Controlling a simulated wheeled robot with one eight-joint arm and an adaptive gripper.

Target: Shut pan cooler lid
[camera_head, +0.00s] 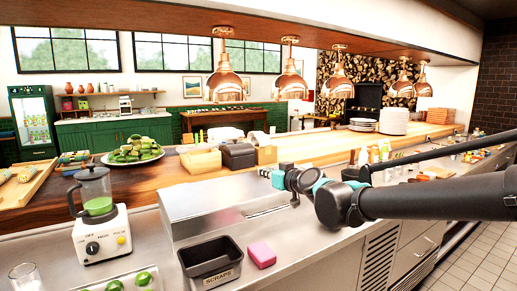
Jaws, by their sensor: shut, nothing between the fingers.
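A stainless steel pan cooler (213,195) stands on the steel counter near the middle of the head view. Its lid appears as a smooth, sloping metal cover over the top; I cannot tell exactly how far shut it is. My gripper (266,173) is at the end of my dark arm, which reaches in from the right. It is shut and empty, above or beside the right end of the cooler's cover. I cannot tell whether it touches the lid. My wrist hides part of the cooler's right side.
A black scraps bin (211,262) and a pink sponge (262,254) sit in front of the cooler. A blender (97,217) stands to the left. Copper heat lamps (226,82) hang above the wooden pass. Stacked plates (394,121) stand at the back right.

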